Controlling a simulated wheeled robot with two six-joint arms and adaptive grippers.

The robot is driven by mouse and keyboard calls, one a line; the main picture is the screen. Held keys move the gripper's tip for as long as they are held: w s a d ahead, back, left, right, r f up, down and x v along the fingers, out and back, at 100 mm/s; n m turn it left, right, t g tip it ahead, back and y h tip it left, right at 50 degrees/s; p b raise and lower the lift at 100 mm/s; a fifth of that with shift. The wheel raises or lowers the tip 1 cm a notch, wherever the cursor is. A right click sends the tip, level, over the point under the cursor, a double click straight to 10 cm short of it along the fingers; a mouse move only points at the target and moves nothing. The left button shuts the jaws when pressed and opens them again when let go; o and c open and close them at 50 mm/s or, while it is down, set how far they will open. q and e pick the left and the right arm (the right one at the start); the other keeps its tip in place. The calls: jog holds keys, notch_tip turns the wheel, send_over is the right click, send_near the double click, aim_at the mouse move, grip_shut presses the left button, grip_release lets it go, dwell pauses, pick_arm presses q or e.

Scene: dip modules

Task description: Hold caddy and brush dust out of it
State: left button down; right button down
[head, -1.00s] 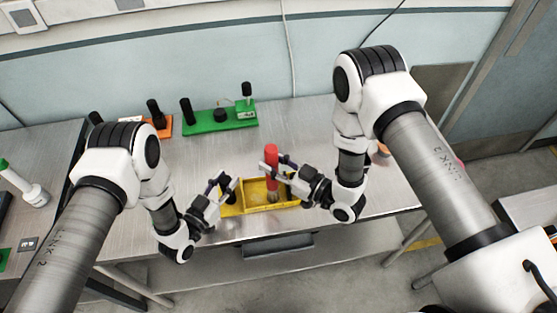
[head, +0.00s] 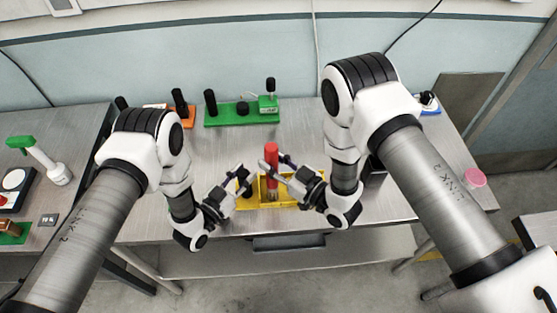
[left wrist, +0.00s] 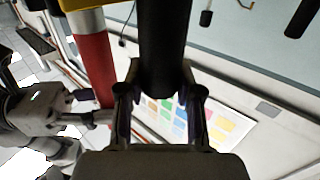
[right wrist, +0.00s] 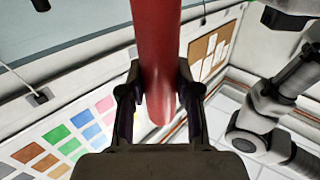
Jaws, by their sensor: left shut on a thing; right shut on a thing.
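The yellow caddy (head: 294,200) sits on the metal table near its front edge. My left gripper (head: 241,179) is at the caddy's left end, shut on its upright black handle, which fills the middle of the left wrist view (left wrist: 164,45). My right gripper (head: 276,169) is shut on the red handle of the brush (head: 270,154). The brush is nearly upright, its bristles down inside the caddy, left of its middle. The red handle also shows in the right wrist view (right wrist: 156,50). Dust is too small to make out, and the grippers partly hide the caddy.
A green board (head: 230,116) with black knobs and posts stands behind the caddy. An orange block (head: 182,114) with a black post is left of it. A blue-based item (head: 430,105) and a pink round item (head: 475,178) lie at the right. The table between caddy and green board is clear.

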jog(key=shift+d, duration=3.35)
jog(key=shift+w+a, duration=0.3)
jog(key=shift+a, duration=0.65)
jog(key=shift+w+a, duration=0.25)
jog(key=shift+a, duration=0.7)
jog(key=shift+w+a, duration=0.3)
jog(key=shift+a, duration=1.7)
jog(key=d, duration=0.8)
